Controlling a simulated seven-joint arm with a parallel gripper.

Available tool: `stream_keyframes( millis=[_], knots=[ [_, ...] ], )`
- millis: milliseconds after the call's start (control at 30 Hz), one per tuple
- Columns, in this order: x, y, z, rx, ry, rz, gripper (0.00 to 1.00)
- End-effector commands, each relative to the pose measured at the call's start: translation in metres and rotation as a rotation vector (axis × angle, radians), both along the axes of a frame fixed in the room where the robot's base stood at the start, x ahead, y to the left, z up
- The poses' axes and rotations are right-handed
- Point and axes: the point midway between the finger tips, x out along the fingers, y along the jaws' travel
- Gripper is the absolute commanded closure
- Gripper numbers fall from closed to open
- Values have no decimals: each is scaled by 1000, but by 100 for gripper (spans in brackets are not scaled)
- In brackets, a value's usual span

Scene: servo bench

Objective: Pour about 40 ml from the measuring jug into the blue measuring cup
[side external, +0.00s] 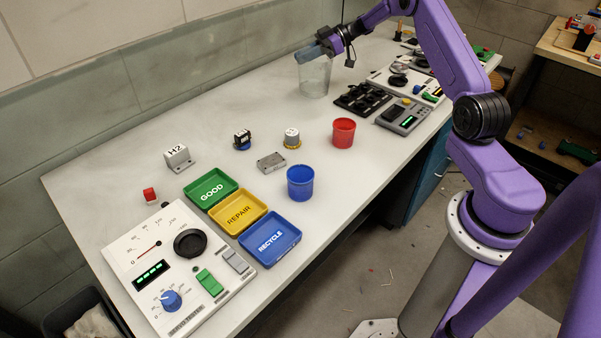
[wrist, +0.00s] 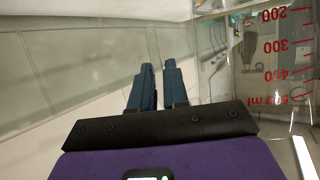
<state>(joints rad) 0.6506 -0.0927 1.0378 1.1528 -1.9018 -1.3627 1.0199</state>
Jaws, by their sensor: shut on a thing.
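The clear measuring jug (side external: 314,80) stands upright at the far part of the bench in the side view. Its wall with red volume marks, upside down in the picture, fills the right of the wrist view (wrist: 285,50). My gripper (side external: 311,54) is at the jug's upper part, shut on it; its two blue-grey fingers also show in the wrist view (wrist: 157,72). Exactly which part of the jug lies between the fingers is hard to see. The liquid level cannot be read. The blue measuring cup (side external: 300,185) stands upright nearer the front, well away from my gripper, beside the trays.
A red cup (side external: 343,133) stands between jug and blue cup, to the right. A grey metal block (side external: 271,162) and small motors lie mid-bench. The green (side external: 210,187), yellow (side external: 239,211) and blue (side external: 269,238) trays and a white tester panel (side external: 140,287) are at front left.

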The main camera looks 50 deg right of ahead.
Motion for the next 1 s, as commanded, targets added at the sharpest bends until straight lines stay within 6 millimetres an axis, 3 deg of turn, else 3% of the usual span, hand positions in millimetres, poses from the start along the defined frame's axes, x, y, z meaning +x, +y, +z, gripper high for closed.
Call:
stream_keyframes(
  millis=[467,767,1000],
  knots=[
    [10,155,1,-1,-8,389,100],
    [-5,250,1,-2,-8,642,100],
    [-28,324,0,-5,-2,850,100]
  ],
)
